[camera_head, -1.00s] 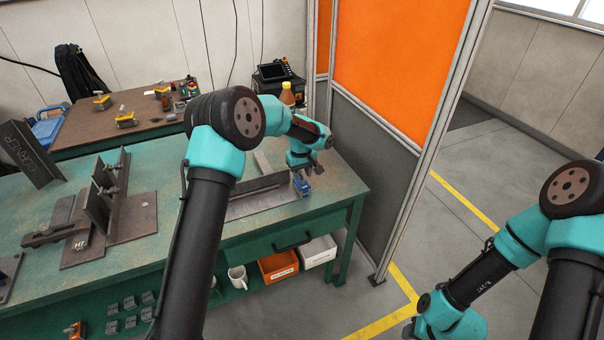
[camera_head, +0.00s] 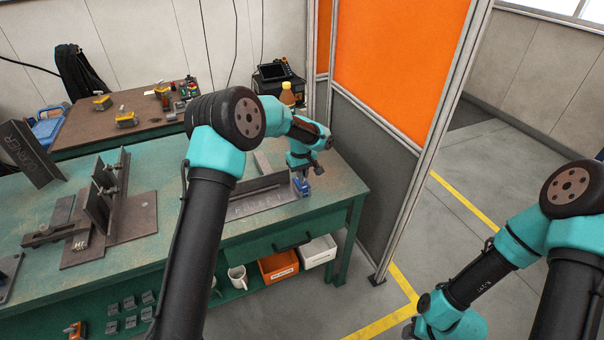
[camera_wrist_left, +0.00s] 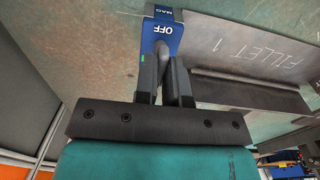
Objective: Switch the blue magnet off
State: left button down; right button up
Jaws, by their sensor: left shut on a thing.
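The blue magnet (camera_head: 303,188) stands at the right end of the steel plate on the green bench. In the left wrist view the magnet (camera_wrist_left: 172,17) shows a white OFF label and a MAG marking on its blue faces. My left gripper (camera_head: 303,172) is over the magnet. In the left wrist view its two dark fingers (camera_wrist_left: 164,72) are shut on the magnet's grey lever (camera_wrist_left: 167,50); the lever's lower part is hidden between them. My right arm comes in at the lower right, and its gripper is out of the picture.
The plate marked FILLET 1 (camera_wrist_left: 250,53) lies against an upright steel piece (camera_wrist_left: 250,93). Other fixtures (camera_head: 110,205) stand at the left of the bench. A screen with an orange panel (camera_head: 400,65) rises behind the bench's right end. An orange bin (camera_head: 278,267) sits below.

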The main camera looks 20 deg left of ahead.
pick_arm(q)
jog(key=shift+m, duration=0.4)
jog(key=m, duration=0.8)
jog(key=shift+m, duration=0.3)
jog(key=m, duration=0.4)
jog(key=shift+m, duration=0.3)
jog(key=m, duration=0.4)
jog(key=c, duration=1.2)
grip_release()
jog(key=shift+r, duration=0.15)
